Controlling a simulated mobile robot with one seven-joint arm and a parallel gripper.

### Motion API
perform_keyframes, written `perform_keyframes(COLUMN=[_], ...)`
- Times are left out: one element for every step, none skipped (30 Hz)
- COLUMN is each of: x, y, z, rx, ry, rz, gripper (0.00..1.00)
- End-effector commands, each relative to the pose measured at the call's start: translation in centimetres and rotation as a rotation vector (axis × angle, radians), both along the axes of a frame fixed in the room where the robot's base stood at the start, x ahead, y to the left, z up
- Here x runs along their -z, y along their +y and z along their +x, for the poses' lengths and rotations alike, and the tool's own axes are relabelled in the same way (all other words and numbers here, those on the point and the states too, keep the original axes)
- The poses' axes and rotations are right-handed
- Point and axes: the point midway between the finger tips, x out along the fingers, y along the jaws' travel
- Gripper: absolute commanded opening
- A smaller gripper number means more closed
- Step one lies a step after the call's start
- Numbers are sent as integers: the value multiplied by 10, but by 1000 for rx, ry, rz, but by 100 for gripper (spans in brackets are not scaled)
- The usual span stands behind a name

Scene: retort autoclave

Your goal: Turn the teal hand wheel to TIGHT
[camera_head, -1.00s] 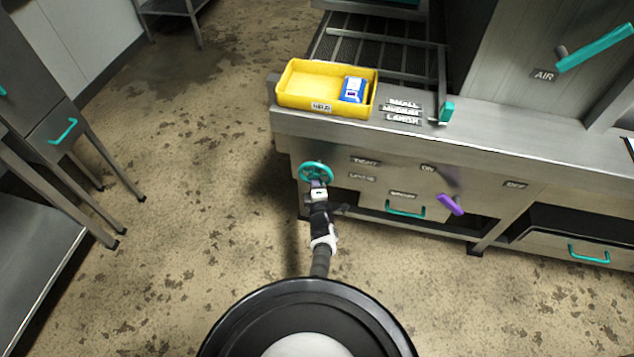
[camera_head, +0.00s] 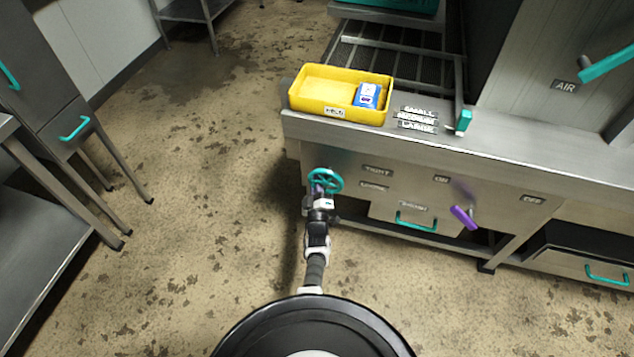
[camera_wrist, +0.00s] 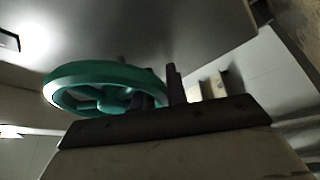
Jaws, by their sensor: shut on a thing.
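The teal hand wheel (camera_head: 327,181) stands out from the steel front panel, left of the small TIGHT label (camera_head: 377,170) and the label below it (camera_head: 374,185). My gripper (camera_head: 318,193) is at the wheel's lower left rim, shut on it. In the wrist view the wheel (camera_wrist: 105,88) shows nearly edge-on with its spokes, beyond the dark gripper body, and a dark finger (camera_wrist: 174,84) stands up at its right side. The exact contact between fingers and rim is partly hidden.
A yellow tray (camera_head: 303,101) with a blue and white box (camera_head: 367,95) sits on the counter above. A purple lever (camera_head: 463,216) and a teal drawer handle (camera_head: 416,225) are to the right. A steel table (camera_head: 40,215) stands at left. The floor between is clear.

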Motion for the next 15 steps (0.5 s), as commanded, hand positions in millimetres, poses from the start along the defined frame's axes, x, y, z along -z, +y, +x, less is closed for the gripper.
perform_keyframes(x=[-1, -1, -1, -1, -1, -1, -1, -1, -1, -1, -1, -1, -1, -1, -1], y=[1, 1, 1, 1, 1, 1, 1, 1, 1, 1, 1, 1, 1, 1, 1], z=[0, 1, 1, 1, 1, 1, 1, 1, 1, 1, 1, 1, 1, 1, 1], rx=[-2, -2, -2, -2, -2, -2, -2, -2, -2, -2, -2, -2, -2, -2, -2], ry=[-1, -1, -2, -2, -2, -2, -3, -3, -3, -3, -3, -3, -3, -3, -3], rz=[5, 6, 7, 7, 7, 7, 7, 7, 7, 7, 7, 7, 6, 6, 6], gripper=[0, 0, 0, 0, 0, 0, 0, 0, 0, 0, 0, 18, 22, 23, 23])
